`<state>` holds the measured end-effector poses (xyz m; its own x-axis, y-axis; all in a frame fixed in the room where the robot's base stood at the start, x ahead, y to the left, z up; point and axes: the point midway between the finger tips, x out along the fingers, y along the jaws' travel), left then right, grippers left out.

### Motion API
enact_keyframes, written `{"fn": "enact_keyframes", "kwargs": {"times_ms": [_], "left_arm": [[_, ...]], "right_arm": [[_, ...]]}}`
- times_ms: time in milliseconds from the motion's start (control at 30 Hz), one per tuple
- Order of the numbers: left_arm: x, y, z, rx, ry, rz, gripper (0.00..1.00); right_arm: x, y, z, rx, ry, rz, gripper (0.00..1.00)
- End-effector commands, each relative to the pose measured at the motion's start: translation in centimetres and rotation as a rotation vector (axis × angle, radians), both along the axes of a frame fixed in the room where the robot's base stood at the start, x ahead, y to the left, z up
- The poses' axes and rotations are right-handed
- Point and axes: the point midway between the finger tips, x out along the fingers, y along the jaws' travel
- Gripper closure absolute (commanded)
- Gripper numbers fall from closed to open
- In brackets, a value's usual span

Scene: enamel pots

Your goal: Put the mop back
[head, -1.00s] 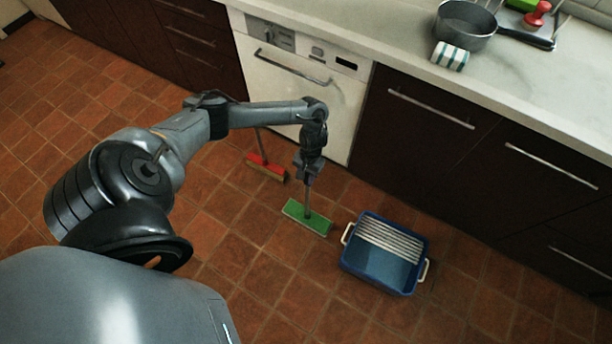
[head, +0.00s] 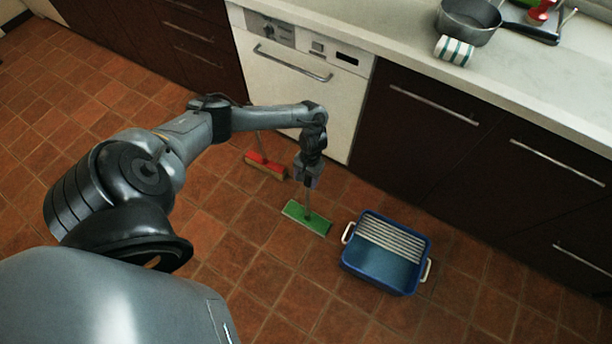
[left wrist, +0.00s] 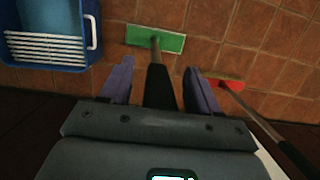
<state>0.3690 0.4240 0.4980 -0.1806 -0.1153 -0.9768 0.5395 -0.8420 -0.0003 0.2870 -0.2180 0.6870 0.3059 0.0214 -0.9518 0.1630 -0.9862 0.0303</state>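The mop has a flat green head (head: 306,217) on the floor and an upright handle. In the left wrist view its green head (left wrist: 155,39) lies beyond the fingertips, and the dark upper part of its handle runs back between the fingers. My left gripper (head: 308,181) points down over the mop, its two purple-grey fingers (left wrist: 160,67) apart on either side of the handle. Gaps show between handle and fingers. The arm hides the top of the handle in the head view. My right gripper is out of view.
A blue bucket (head: 365,272) with a white ribbed wringer and pale handles stands right of the mop. A red broom (head: 265,166) stands left of it, near the white dishwasher (head: 296,85). Dark cabinets line the back. The near floor is clear.

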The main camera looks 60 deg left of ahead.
Motion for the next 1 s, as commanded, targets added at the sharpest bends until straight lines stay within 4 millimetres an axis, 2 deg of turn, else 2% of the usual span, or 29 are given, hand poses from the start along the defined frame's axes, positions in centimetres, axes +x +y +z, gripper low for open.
{"fn": "enact_keyframes", "kwargs": {"times_ms": [233, 367, 467, 800, 1000], "left_arm": [[0.0, 0.0, 0.1, 0.000, 0.000, 0.000, 0.39], [0.1, 0.1, 0.9, 0.001, -0.001, 0.000, 0.39], [0.3, 0.2, 2.2, 0.000, -0.001, 0.000, 0.39], [1.5, 0.9, 8.3, 0.000, -0.002, 0.000, 0.39], [1.9, 1.2, 11.0, 0.001, 0.000, -0.001, 0.39]], "right_arm": [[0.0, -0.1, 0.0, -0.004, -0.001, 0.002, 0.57], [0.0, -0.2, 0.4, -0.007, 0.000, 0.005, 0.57], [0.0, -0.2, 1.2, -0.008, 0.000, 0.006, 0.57], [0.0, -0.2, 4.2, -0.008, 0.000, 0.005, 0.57], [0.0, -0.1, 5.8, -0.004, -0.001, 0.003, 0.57]]}}
